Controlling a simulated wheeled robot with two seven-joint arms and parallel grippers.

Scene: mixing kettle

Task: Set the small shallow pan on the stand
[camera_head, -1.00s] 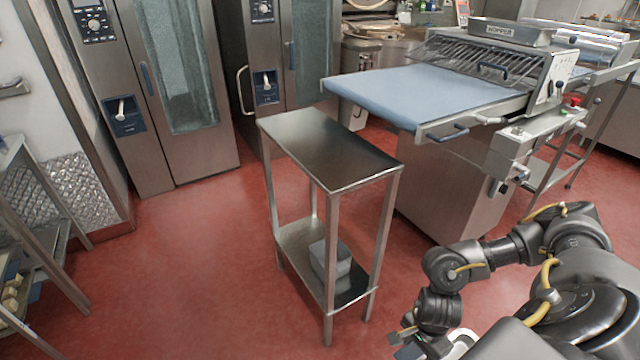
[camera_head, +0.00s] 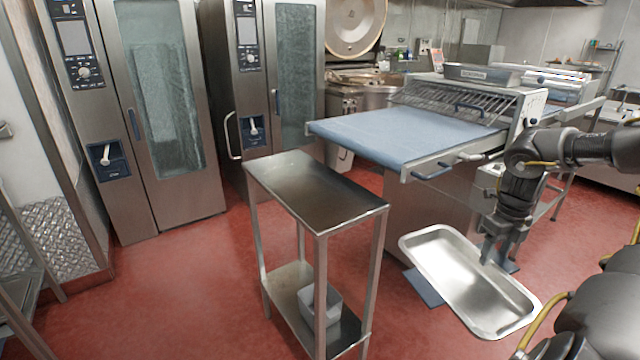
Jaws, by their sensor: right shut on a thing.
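The small shallow pan (camera_head: 462,283) is a rectangular shiny metal tray. It hangs in the air at the lower right of the head view, roughly level and right of the stand. My right gripper (camera_head: 497,258) is shut on the pan's far right long rim, coming down from above. The stand (camera_head: 312,190) is a narrow steel table with a bare top and a lower shelf. The pan is apart from the stand, with a gap of red floor between them in the picture. My left gripper is not in view.
A grey container (camera_head: 320,303) sits on the stand's lower shelf. A dough sheeter with a blue belt (camera_head: 405,135) stands behind the stand and pan. Steel ovens (camera_head: 165,110) line the back left. The red floor (camera_head: 170,290) left of the stand is clear.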

